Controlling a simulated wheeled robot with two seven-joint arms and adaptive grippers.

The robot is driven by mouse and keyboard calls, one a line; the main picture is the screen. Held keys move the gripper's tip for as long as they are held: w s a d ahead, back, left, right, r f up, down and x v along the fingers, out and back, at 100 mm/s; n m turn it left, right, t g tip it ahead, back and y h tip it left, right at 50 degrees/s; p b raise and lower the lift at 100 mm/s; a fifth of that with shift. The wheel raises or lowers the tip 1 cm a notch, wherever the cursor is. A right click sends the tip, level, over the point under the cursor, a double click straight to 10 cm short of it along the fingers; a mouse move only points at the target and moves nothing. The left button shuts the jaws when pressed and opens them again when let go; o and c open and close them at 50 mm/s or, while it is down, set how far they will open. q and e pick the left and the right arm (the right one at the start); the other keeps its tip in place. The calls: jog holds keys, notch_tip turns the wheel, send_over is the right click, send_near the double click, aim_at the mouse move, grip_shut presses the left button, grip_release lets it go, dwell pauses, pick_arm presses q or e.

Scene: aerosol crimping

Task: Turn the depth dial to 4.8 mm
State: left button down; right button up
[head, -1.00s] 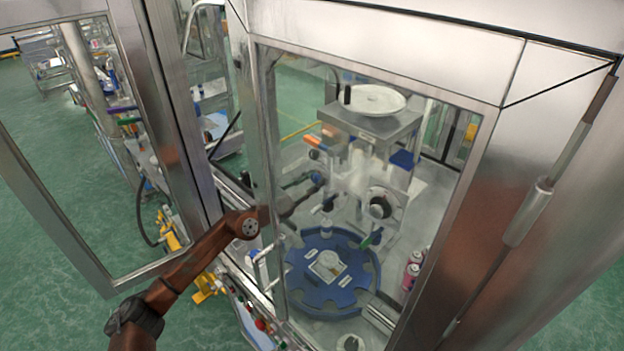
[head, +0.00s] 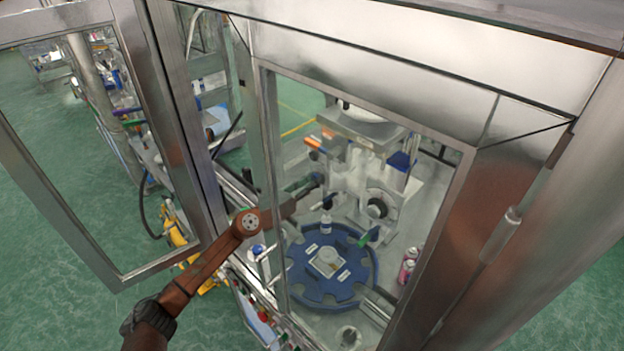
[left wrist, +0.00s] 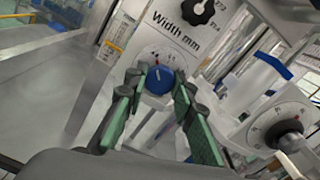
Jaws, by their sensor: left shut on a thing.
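A dial with a blue knob (left wrist: 158,80) sits on the machine's white panel in the left wrist view. My left gripper (left wrist: 160,82) has its green-padded fingers on either side of this knob and is shut on it. A small scale shows above the knob, but its numbers are too small to read. In the head view my left gripper (head: 312,185) reaches the machine behind the cabinet window, and its fingertips are hard to make out. My right gripper is in neither view.
A black knob (left wrist: 197,11) sits above, near the lettering "Width mm". Another black dial (left wrist: 286,132) is at right. Below is a blue round indexing table (head: 330,296). Pink cans (head: 406,270) stand to its right. The cabinet's metal frame (head: 270,160) stands close beside my left arm.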

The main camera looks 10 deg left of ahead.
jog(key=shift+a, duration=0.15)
pick_arm(q)
jog(key=c, duration=1.9)
grip_release()
jog(key=shift+o, duration=1.4)
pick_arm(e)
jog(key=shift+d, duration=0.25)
pick_arm(q)
jog(key=v, duration=1.2)
